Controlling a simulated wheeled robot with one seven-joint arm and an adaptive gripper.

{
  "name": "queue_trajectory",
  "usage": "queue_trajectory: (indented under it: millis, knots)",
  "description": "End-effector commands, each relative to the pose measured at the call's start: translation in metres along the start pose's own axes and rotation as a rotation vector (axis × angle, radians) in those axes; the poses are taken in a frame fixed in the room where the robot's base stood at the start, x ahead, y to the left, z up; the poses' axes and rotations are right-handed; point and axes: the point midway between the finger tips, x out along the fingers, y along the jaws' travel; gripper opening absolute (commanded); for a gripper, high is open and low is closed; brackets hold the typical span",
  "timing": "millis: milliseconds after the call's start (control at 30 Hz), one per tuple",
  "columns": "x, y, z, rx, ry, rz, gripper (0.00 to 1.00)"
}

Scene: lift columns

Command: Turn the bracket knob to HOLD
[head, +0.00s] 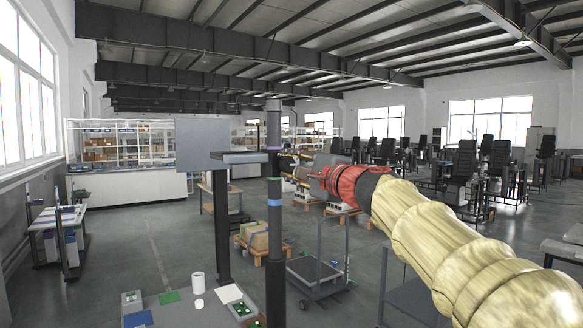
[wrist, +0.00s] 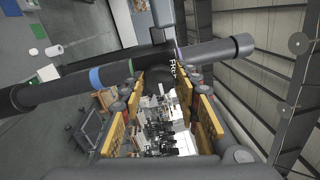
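A dark upright column (head: 275,240) with a blue band stands in front of me in the head view. In the wrist view the column (wrist: 50,90) crosses at a slant. A dark rounded part (wrist: 181,88), which looks like the bracket knob, lies by the column beside white lettering that seems to start "FRE". No HOLD mark is legible. My gripper (head: 291,156) is just right of the column's upper part. In the wrist view my gripper (wrist: 166,92) has its yellow fingers spread apart, with the dark part between or just beyond the tips. Contact cannot be told.
A second column (head: 221,240) with a grey panel (head: 202,143) and a flat arm stands left. A cart (head: 316,272) and a pallet with boxes (head: 256,238) stand on the floor behind. A low table with small items is at the bottom.

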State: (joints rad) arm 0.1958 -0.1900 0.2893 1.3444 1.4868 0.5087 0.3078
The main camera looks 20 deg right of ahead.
Motion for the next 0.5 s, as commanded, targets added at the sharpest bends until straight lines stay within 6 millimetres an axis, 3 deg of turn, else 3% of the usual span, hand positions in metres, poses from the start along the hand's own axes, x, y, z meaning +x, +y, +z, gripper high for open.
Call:
queue_trajectory:
  millis: [200,500]
  knots:
    - [0.0001,0.0007,-0.0001,0.0,0.0,0.001,0.46]
    - [-0.0004,0.0011,-0.0002,-0.001,0.0,0.002,0.46]
